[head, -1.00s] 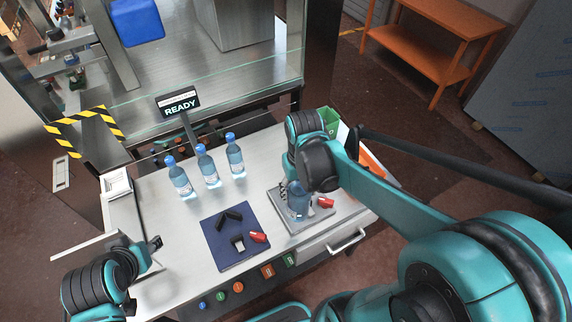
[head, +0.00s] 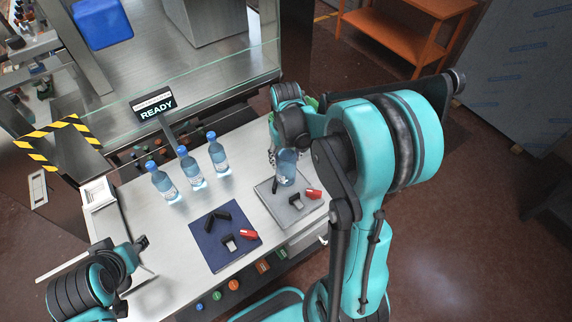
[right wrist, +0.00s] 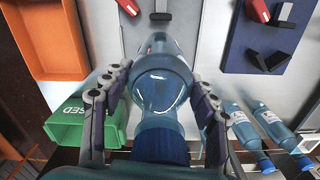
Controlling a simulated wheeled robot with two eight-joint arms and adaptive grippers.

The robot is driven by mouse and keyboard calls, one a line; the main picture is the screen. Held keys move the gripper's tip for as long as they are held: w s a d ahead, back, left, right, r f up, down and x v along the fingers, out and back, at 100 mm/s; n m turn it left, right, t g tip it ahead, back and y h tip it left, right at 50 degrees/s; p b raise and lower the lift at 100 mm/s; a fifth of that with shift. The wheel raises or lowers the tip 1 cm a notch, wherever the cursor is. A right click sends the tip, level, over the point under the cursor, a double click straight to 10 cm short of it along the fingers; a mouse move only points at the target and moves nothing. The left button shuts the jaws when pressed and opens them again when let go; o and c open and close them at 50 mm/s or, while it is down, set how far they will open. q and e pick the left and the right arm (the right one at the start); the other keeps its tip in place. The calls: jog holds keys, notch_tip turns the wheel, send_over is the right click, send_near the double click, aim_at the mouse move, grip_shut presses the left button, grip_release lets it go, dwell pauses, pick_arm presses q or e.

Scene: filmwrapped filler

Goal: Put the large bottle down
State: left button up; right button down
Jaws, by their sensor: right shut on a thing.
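My right gripper (head: 276,150) is shut on the large bottle (head: 287,168), a clear blue bottle. In the head view the bottle is seen at the far edge of the grey plate (head: 292,213); I cannot tell whether it touches the surface. In the right wrist view the bottle (right wrist: 160,85) lies between the two fingers (right wrist: 158,108), with its dark blue cap toward the camera. My left gripper (head: 140,244) is at the left edge of the table, away from the bottles; its jaws are too small to read.
Three smaller blue bottles (head: 190,167) stand in a row at the back left of the table. A navy mat (head: 213,258) and the grey plate hold black and red pieces. A green bin (right wrist: 70,125) and an orange tray (right wrist: 45,45) are beside the right gripper. Bare table lies left of the mat.

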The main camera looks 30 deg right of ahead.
jog(key=shift+f+b, duration=0.3)
jog(key=shift+f, duration=1.6)
jog(key=shift+f, duration=0.15)
jog(key=shift+c, duration=2.4)
grip_release()
